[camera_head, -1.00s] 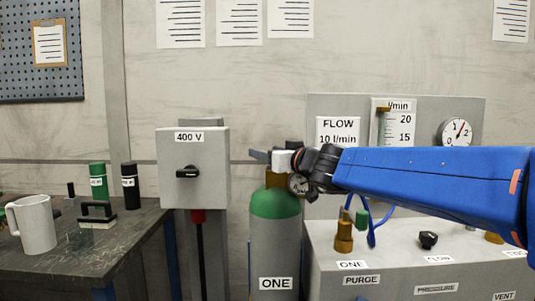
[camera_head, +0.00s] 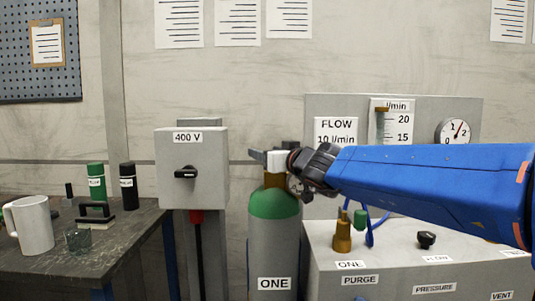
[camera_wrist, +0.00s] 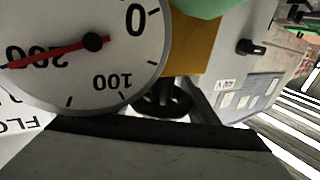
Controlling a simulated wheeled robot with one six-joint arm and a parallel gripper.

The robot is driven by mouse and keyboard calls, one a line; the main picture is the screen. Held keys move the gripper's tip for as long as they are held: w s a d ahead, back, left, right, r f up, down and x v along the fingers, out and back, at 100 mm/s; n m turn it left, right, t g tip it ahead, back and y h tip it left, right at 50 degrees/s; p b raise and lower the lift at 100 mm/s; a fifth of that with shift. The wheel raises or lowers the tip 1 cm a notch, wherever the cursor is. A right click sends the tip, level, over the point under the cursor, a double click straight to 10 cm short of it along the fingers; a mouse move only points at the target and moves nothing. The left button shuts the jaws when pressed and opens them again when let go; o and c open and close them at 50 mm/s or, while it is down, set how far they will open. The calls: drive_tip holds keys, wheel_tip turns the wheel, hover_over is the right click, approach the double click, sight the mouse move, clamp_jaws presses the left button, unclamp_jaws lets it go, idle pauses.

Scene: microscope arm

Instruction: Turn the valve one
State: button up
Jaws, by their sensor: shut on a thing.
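The grey gas cylinder with a green shoulder (camera_head: 274,205) carries the label ONE (camera_head: 274,283) and stands upright at the middle of the head view. Its brass valve body (camera_head: 274,180) shows just below my gripper (camera_head: 260,157). In the wrist view the brass body (camera_wrist: 197,45) shows again, with a dark round handwheel (camera_wrist: 160,103) at its end. My gripper is shut on this valve handwheel, which the jaws hide in the head view. A round pressure gauge (camera_wrist: 85,75) is close at the left of the wrist view, its red needle near 200.
A grey 400 V switch box (camera_head: 192,168) stands left of the cylinder. A grey panel unit (camera_head: 410,260) with brass fittings, a knob and blue tubing lies below my arm. A workbench at the left holds a mug (camera_head: 33,224), a glass (camera_head: 77,238) and bottles.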

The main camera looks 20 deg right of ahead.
drive_tip(key=o, duration=1.1)
drive_tip(key=v, duration=1.7)
drive_tip(key=shift+s+r, duration=0.1)
drive_tip(key=shift+s, duration=0.05)
